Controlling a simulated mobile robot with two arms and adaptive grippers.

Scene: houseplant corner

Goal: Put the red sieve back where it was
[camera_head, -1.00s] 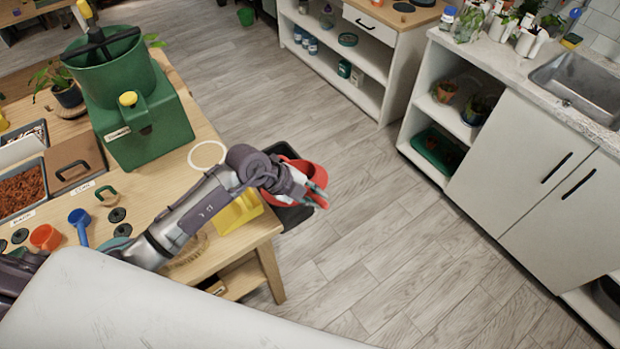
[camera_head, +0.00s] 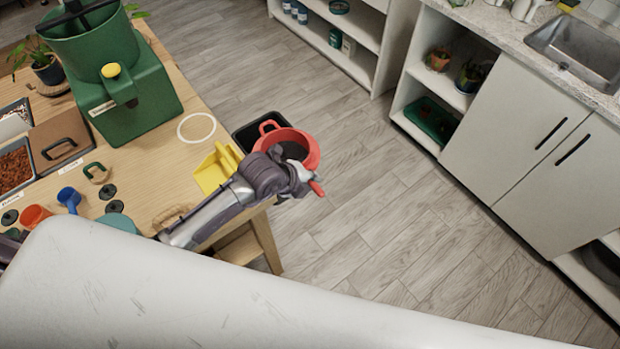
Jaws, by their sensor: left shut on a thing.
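The red sieve (camera_head: 313,151) has a round bowl with a dark inside, a loop on its far left side and a handle on the near right. My left gripper (camera_head: 308,184) is shut on the sieve at its handle side and holds it out past the table's right edge. The fingers are partly hidden by the wrist. The sieve shows in front of a black bin (camera_head: 246,133), partly covering it. A white ring (camera_head: 180,128) is marked on the bare wooden tabletop (camera_head: 160,165), left of the sieve.
A yellow scoop-like piece (camera_head: 212,172) stands at the table edge near my arm. A big green machine (camera_head: 140,105) stands behind the ring. Blue (camera_head: 69,198) and orange (camera_head: 35,215) scoops lie left. Open floor lies right, before white cabinets (camera_head: 525,135).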

